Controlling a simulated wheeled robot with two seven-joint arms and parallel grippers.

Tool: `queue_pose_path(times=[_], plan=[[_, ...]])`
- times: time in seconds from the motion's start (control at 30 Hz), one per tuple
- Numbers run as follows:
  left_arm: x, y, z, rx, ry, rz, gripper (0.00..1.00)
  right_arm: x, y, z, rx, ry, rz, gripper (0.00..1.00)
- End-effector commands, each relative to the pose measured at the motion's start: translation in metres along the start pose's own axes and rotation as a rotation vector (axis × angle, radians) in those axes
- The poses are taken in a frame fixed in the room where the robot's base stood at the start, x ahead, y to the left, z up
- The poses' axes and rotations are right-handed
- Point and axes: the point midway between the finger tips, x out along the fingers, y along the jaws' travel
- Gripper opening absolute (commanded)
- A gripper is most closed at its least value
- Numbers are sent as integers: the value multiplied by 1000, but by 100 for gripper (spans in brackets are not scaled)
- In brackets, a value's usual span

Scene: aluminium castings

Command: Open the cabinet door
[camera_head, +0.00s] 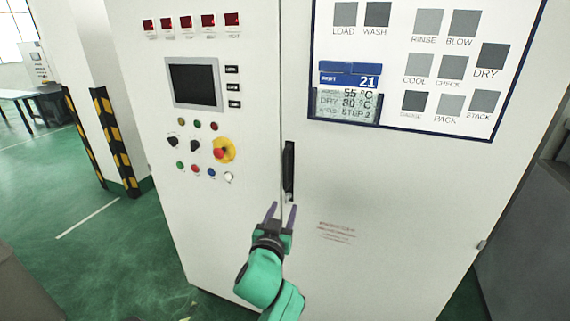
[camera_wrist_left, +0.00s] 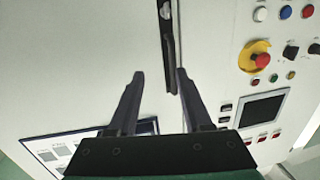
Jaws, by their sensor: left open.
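The white cabinet (camera_head: 225,90) stands in front of me, and its door (camera_head: 390,200) on the right side is closed. A black vertical handle (camera_head: 288,170) sits at the door's left edge, by the seam. The handle also shows in the left wrist view (camera_wrist_left: 168,45), beyond the fingers. My left gripper (camera_head: 283,212) is open and empty, just below the handle in the head view. In the left wrist view the two dark fingers (camera_wrist_left: 160,75) are apart, with the seam between them. I cannot tell how far the fingertips are from the door surface. My right gripper is not in view.
Left of the handle is a control panel with a screen (camera_head: 194,84), buttons and a yellow-red emergency stop (camera_head: 222,150). A sign board (camera_head: 410,60) is on the door. A striped post (camera_head: 115,140) stands at left. Green floor (camera_head: 100,260) is open there.

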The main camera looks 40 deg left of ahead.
Motion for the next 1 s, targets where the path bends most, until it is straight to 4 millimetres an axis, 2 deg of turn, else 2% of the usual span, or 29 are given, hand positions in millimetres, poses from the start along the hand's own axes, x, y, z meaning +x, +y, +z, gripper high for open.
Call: queue_pose_path(times=[0.03, 0.13, 0.27, 0.53, 0.7, 0.83, 1.0], plan=[[-7, -11, -28, -15, 36, -29, 50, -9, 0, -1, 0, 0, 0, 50], [-10, -20, -44, -28, 66, -52, 50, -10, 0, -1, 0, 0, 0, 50], [7, -20, -46, -24, 67, -51, 50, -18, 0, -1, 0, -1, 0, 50], [78, -24, -53, -25, 67, -51, 50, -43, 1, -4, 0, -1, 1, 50], [116, -25, -52, -27, 67, -50, 50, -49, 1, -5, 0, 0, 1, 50], [131, -26, -51, -26, 66, -50, 50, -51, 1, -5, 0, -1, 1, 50], [134, -26, -50, -27, 66, -49, 50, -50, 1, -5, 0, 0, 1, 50]])
